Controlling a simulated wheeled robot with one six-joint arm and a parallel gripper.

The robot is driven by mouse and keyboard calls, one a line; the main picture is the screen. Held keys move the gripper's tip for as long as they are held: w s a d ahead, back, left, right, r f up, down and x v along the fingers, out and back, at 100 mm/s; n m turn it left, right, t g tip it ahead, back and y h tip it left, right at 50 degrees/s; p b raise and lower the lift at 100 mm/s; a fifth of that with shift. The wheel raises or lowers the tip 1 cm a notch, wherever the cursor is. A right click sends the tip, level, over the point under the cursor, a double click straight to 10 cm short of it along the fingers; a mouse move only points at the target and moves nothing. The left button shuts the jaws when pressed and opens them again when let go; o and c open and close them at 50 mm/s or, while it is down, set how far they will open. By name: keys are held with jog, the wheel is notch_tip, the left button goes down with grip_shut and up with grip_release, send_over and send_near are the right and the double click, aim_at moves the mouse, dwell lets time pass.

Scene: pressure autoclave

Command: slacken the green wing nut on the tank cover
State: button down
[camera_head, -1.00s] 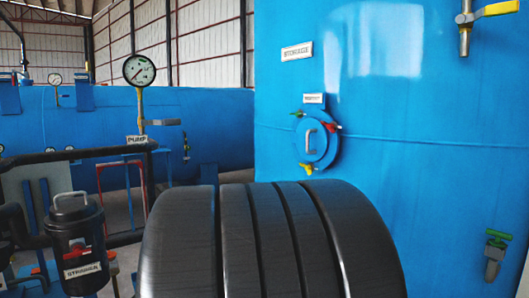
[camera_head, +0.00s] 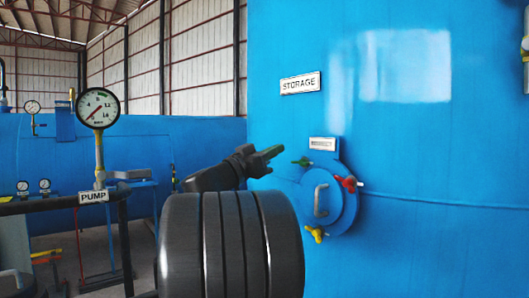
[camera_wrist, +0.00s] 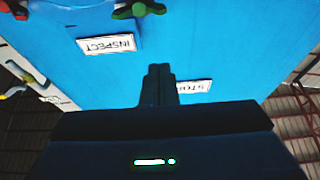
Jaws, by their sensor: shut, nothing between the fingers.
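The round blue tank cover (camera_head: 345,212) with its grey handle is on the blue tank wall. The green wing nut (camera_head: 302,161) sits at its upper left edge, a red wing nut (camera_head: 348,183) at upper right and a yellow one (camera_head: 316,235) at the bottom. My gripper (camera_head: 277,151) is left of the green nut, apart from it in the picture; its fingers are shut and empty. In the wrist view the shut fingers (camera_wrist: 158,70) point at the tank wall, and the green wing nut (camera_wrist: 138,9) is at the top edge, beyond the fingertips.
An INSPECT plate (camera_wrist: 107,44) is just above the cover on the wall, and a STORAGE plate (camera_head: 301,83) is higher up. A pressure gauge (camera_head: 97,108) on a pipe with a PUMP label (camera_head: 93,197) stands at left. The wall around the cover looks clear.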

aim_at(301, 162)
jog(key=w+d+p, duration=0.1)
jog(key=d+f, duration=0.1)
jog(key=w+d+f+p, duration=0.1)
jog(key=d, duration=0.1)
jog(key=shift+w+f+p, duration=0.2)
jog(key=shift+w+p, duration=0.1)
jog(key=shift+f+b, duration=0.15)
jog(key=shift+b, duration=0.3)
